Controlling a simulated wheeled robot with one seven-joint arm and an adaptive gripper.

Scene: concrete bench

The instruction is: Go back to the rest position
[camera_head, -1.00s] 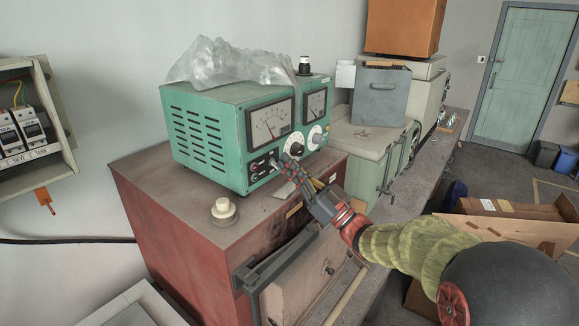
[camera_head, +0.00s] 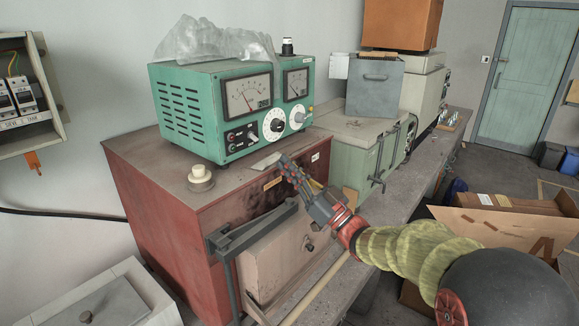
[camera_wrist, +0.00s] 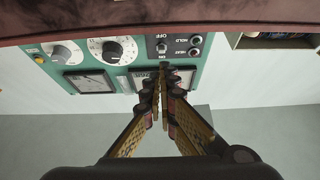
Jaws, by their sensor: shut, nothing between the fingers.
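My gripper (camera_head: 288,167) is shut and empty. In the head view it is in front of the red cabinet's upper front edge, below and apart from the green meter box (camera_head: 190,112). The box stands on the red cabinet (camera_head: 160,200) and has two dials, knobs and a small switch panel. In the wrist view my fingers (camera_wrist: 163,80) come together in front of the upside-down panel of the green box (camera_wrist: 130,55).
A crumpled clear plastic sheet (camera_head: 215,40) lies on the green box. A cream round knob (camera_head: 200,177) sits on the red cabinet. A grey handle frame (camera_head: 250,235) juts from its front. A pale green chest (camera_head: 355,145) stands behind my arm. Cardboard boxes (camera_head: 510,225) stand at right.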

